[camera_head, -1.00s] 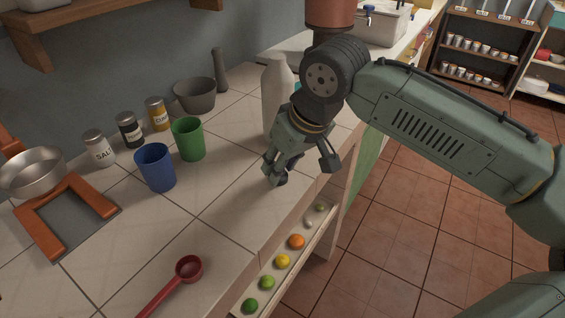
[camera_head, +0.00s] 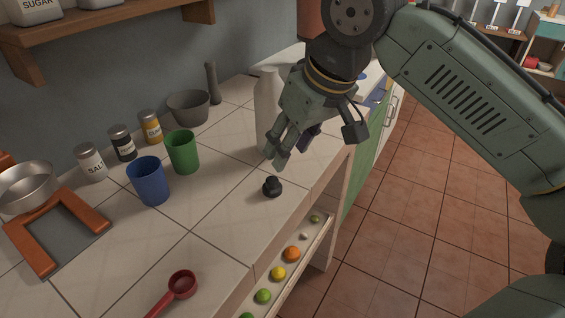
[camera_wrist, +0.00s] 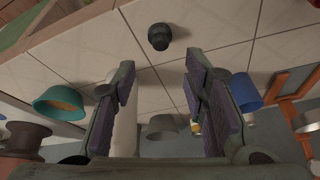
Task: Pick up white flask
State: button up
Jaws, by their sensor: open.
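The white flask (camera_head: 266,112) is a tall pale bottle standing upright on the tiled counter. My gripper (camera_head: 300,145) is open and empty, above the counter at the flask's right side. It hides part of the flask's right edge and base in the head view. In the wrist view a pale strip of the flask (camera_wrist: 125,132) shows beside the left finger, partly hidden by it. I cannot tell whether they touch. My open fingers also show in the wrist view (camera_wrist: 160,70).
A small black stopper-like piece (camera_head: 272,187) stands on the counter in front of my gripper. A green cup (camera_head: 182,152), a blue cup (camera_head: 148,181) and a grey mortar (camera_head: 188,106) stand left of the flask. The counter's front edge lies to the right.

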aim_at(268, 88)
jog(key=k, duration=0.95)
